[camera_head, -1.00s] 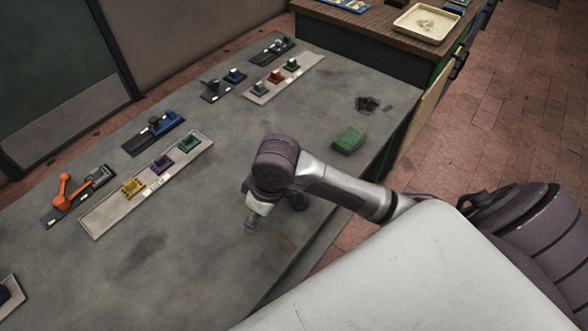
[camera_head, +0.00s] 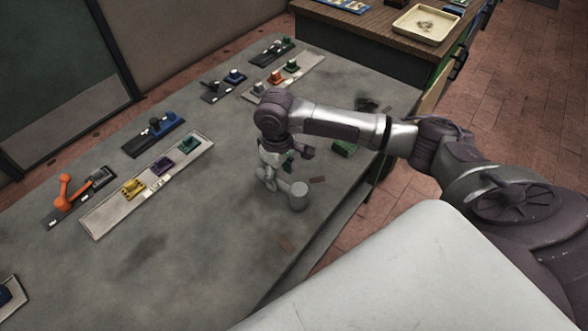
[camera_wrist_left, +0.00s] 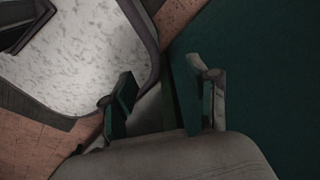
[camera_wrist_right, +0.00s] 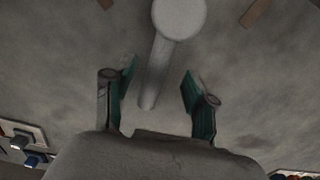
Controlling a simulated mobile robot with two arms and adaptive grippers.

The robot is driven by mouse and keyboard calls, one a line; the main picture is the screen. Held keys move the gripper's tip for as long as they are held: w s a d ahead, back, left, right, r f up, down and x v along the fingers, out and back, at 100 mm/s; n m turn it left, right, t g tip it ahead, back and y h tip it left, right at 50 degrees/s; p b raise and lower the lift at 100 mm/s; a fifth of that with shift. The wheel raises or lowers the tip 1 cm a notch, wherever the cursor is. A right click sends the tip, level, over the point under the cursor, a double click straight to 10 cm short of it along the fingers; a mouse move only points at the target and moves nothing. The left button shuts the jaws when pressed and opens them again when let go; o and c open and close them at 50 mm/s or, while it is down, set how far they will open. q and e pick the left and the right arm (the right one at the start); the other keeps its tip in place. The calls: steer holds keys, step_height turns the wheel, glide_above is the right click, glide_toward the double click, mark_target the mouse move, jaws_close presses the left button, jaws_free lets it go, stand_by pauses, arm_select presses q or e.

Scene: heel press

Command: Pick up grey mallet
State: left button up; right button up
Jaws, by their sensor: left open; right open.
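The grey mallet lies on the grey table; its round head (camera_head: 298,195) shows just right of my right gripper (camera_head: 279,172) in the head view. In the right wrist view the mallet's head (camera_wrist_right: 179,16) is at the top, and its handle (camera_wrist_right: 154,80) runs down between the fingers of my right gripper (camera_wrist_right: 158,76). These fingers are open, apart from the handle on both sides. In the head view the gripper hides most of the handle. My left gripper (camera_wrist_left: 160,82) is open and empty in the left wrist view, away from the table top; it is not in the head view.
A green block (camera_head: 344,148) lies behind the right gripper, partly hidden by my arm. Several strips with coloured fixtures, such as a pale one (camera_head: 95,222), line the table's far side. A cream tray (camera_head: 427,24) sits on the back bench.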

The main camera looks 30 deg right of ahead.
mark_target(279, 182)
steer(key=shift+w+f+p, duration=0.2)
steer(key=shift+f+p, duration=0.3)
steer(key=shift+f, duration=2.4)
steer(key=shift+r, duration=0.1)
jaws_close()
